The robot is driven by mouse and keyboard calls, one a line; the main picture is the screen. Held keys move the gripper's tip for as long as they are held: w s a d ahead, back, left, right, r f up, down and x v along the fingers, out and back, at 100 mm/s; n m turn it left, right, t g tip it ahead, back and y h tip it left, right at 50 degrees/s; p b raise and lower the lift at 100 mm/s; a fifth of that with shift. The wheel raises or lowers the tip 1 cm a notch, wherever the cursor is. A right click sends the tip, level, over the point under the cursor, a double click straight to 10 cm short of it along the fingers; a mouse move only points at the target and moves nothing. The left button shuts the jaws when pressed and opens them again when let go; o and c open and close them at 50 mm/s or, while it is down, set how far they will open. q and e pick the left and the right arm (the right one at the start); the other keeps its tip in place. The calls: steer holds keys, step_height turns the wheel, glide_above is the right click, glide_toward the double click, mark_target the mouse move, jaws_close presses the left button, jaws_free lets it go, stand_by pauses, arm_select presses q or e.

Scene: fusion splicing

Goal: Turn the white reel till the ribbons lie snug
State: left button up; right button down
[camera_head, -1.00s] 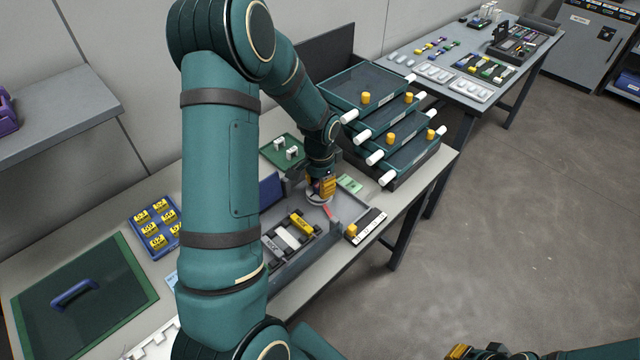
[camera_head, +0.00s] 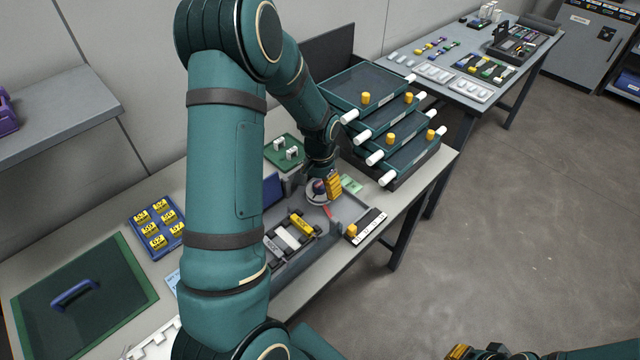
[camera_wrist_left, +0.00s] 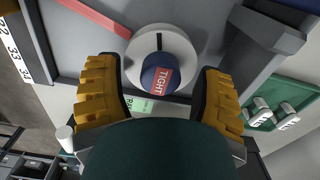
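The white reel (camera_wrist_left: 134,50) sits on a grey fixture. It carries a dark blue knob (camera_wrist_left: 150,66) with a red label reading TIGHT. In the head view the reel (camera_head: 317,198) shows under my left gripper (camera_head: 325,187). In the left wrist view my left gripper (camera_wrist_left: 160,70) is open, its two yellow-padded fingers on either side of the knob with gaps between. I cannot make out the ribbons on the reel. My right gripper (camera_head: 478,352) shows only partly at the bottom edge, and its fingers cannot be judged.
A red bar (camera_wrist_left: 97,17) lies beside the reel. A grey tray with black holders and a yellow block (camera_head: 301,223) is in front. A green tray with white pieces (camera_head: 275,152) stands behind. Stacked teal trays (camera_head: 362,88) rise to the right, close to my left arm.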

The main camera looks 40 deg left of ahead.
mark_target(320, 184)
arm_select(q)
step_height(320, 184, up, 12)
stand_by(0.6)
stand_by(0.5)
